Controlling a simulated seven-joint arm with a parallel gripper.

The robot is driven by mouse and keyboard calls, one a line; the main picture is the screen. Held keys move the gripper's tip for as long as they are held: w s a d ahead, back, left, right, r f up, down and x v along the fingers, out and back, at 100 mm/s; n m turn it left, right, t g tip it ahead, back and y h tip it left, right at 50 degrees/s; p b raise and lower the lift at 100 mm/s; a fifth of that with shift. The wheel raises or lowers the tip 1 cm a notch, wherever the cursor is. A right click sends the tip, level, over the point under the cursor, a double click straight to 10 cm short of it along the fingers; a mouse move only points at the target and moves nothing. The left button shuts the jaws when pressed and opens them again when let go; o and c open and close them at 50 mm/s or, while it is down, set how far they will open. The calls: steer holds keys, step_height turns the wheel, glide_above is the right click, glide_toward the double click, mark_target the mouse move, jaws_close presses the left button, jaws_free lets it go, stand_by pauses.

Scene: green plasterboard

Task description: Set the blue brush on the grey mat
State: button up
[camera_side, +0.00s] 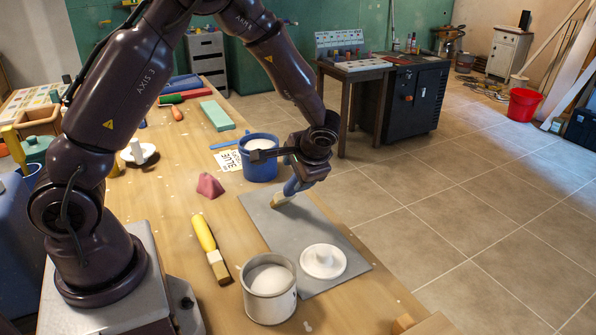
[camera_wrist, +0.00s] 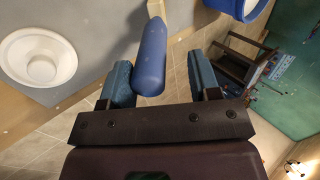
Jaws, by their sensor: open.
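The blue brush shows in the wrist view as a blue handle (camera_wrist: 152,55) between the two spread fingers of my gripper (camera_wrist: 163,82), nearer the left finger. In the side view its pale bristle end (camera_side: 282,200) is at the far part of the grey mat (camera_side: 300,232), seemingly touching it. The handle is mostly hidden by my gripper (camera_side: 294,186), which is low over the mat's far right edge. My gripper is open around the handle. The mat also shows in the wrist view (camera_wrist: 95,22).
A white round lid (camera_side: 323,262) lies on the mat's near part. A white pot (camera_side: 269,290) stands beside the mat, and a blue pot (camera_side: 260,165) stands behind it. The table edge drops off at right.

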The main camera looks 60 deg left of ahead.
steer(key=shift+r, duration=0.15)
steer(key=v, duration=1.2)
steer(key=s+d+r+t+h, duration=0.2)
steer(key=s+r, duration=0.3)
steer(key=s, duration=0.4)
steer(key=s+d+r+t+h, duration=0.3)
steer(key=s+r+h, duration=0.1)
steer(key=s, duration=0.5)
steer(key=shift+s+r+t+h, duration=0.3)
steer(key=shift+s+r+h, duration=0.1)
steer(key=shift+r, duration=0.15)
